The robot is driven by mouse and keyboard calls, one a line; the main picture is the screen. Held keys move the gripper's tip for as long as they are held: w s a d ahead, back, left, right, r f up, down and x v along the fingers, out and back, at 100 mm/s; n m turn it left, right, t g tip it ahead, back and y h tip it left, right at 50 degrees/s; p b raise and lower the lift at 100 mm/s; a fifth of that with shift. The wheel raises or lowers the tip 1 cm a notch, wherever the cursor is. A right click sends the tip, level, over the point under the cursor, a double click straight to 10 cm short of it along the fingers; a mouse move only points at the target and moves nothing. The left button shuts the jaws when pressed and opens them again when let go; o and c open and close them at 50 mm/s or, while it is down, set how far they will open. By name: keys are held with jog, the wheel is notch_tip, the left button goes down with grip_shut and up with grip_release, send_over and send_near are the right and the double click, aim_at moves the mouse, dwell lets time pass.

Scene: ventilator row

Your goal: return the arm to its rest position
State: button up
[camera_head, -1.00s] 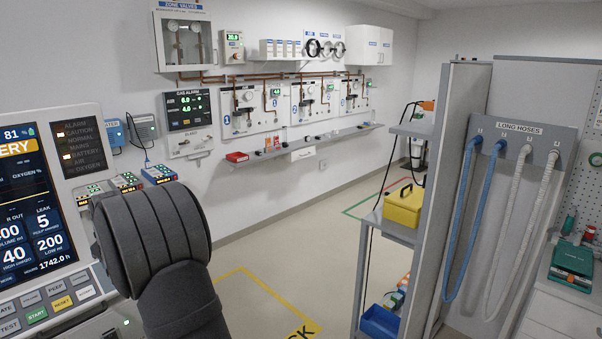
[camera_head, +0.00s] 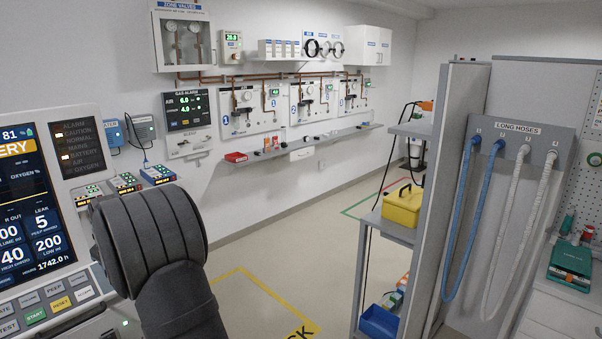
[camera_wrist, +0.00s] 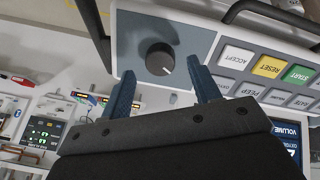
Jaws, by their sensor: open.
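In the wrist view my gripper (camera_wrist: 163,92) shows two blue fingers spread apart with nothing between them. A dark round knob (camera_wrist: 160,59) on the ventilator's control panel shows beyond the fingertips, apparently clear of them. My gripper is hidden in the head view, where my dark ribbed arm covers the lower left. The ventilator screen (camera_head: 32,200) stands at the left edge of the head view, with a row of buttons (camera_head: 45,312) under it. The same buttons, RESET and START among them, show in the wrist view (camera_wrist: 268,66).
A grey rack with a yellow case (camera_head: 403,205) and a blue bin (camera_head: 380,322) stands right of centre. Long hoses (camera_head: 466,215) hang on a panel at the right. A narrow shelf (camera_head: 310,142) runs along the back wall. The middle floor is open.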

jog(key=v, duration=1.5)
jog(key=x, duration=1.7)
jog(key=shift+w+a+f, duration=0.1)
jog(key=shift+f, duration=0.25)
jog(key=m, duration=0.6)
jog(key=shift+a, duration=0.1)
jog(key=m, duration=0.6)
jog(key=shift+r+g, duration=0.1)
jog(key=shift+g, duration=0.3)
jog(key=shift+v, duration=0.8)
jog(key=shift+o, duration=0.2)
